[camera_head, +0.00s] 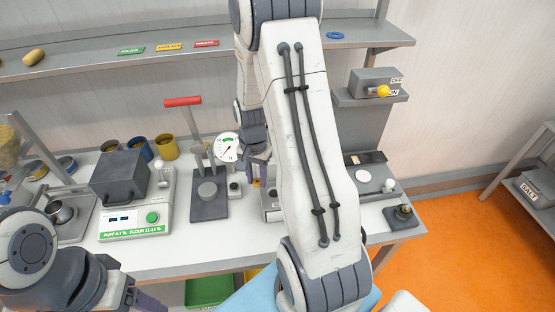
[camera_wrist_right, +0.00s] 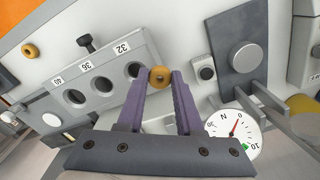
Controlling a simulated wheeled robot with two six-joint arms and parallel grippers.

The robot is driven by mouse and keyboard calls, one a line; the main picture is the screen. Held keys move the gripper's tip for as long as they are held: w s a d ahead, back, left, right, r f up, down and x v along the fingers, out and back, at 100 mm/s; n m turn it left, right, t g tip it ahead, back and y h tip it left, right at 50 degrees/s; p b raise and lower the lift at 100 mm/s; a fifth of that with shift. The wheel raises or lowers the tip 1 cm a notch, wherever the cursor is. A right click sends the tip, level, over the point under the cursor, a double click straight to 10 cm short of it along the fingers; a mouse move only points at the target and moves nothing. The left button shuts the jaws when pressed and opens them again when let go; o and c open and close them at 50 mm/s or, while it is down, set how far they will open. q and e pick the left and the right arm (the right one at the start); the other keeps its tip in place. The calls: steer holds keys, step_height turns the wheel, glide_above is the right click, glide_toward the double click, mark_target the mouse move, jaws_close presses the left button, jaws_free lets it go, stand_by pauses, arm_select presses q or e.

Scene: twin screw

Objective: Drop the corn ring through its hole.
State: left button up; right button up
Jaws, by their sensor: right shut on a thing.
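The yellow-orange corn ring (camera_wrist_right: 160,77) is between the fingertips of my right gripper (camera_wrist_right: 162,80), which is shut on it. My right gripper also shows in the head view (camera_head: 257,172), partly behind my arm. The grey hole plate (camera_wrist_right: 112,57) has round holes labelled 32, 36 and 40. In the wrist view the ring appears just beside the hole by the 32 label; its height above the plate cannot be told. My left gripper (camera_head: 150,301) is at the lower left of the head view, cut off by the edge; its opening is unclear.
A dial gauge (camera_head: 228,147) and a lever press (camera_head: 208,190) stand left of the right gripper. A dark box (camera_head: 119,179) sits on a scale further left. My right arm hides much of the bench.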

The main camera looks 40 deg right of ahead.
arm_select(q)
steer(key=shift+f+b, duration=1.35)
steer(key=shift+b, duration=0.55)
arm_select(e)
steer(key=s+d+f+m, duration=0.2)
steer(key=d+f+m, duration=0.2)
steer(key=shift+d+f+m, duration=0.2)
steer(key=shift+f+m, duration=0.1)
steer(key=shift+f, duration=0.05)
arm_select(q)
steer(key=shift+r, duration=0.25)
arm_select(e)
steer(key=shift+s+a, duration=0.1)
steer(key=shift+a, duration=0.05)
stand_by(0.4)
steer(key=o, duration=1.4)
arm_select(q)
steer(key=shift+r+p, duration=0.1)
steer(key=shift+p, duration=0.25)
arm_select(e)
steer(key=shift+r, duration=0.1)
arm_select(q)
step_height(320, 180, up, 6)
steer(key=p, duration=0.6)
arm_select(e)
step_height(320, 180, up, 7)
